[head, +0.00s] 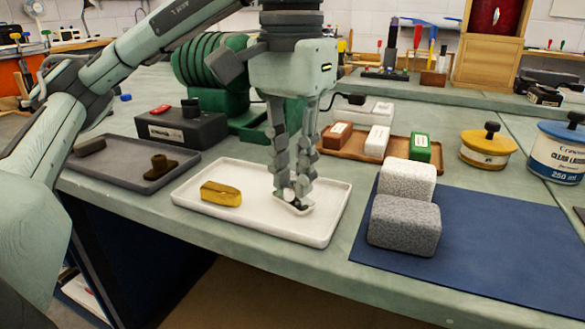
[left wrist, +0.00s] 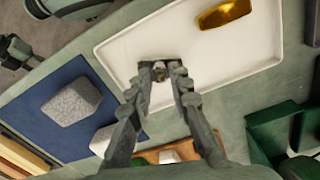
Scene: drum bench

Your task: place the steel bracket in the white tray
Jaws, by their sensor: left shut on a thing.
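The white tray (head: 250,222) lies near the front edge of the bench, with a gold-coloured block (head: 221,193) in its left part. My left gripper (head: 293,194) points down over the right part of the tray, shut on the small steel bracket (head: 299,208). The bracket is at or just above the tray floor; I cannot tell whether it touches. In the left wrist view the bracket (left wrist: 159,74) shows partly between the fingertips, over the tray (left wrist: 125,50). The fingers hide some of it. My right gripper is not in view.
A grey tray (head: 120,183) with dark parts stands left. Two grey speckled blocks (head: 404,224) sit on the blue mat (head: 470,255) at right. Behind are a wooden tray (head: 360,153) of blocks, a green machine (head: 215,85), and yellow (head: 487,150) and blue (head: 555,155) tins.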

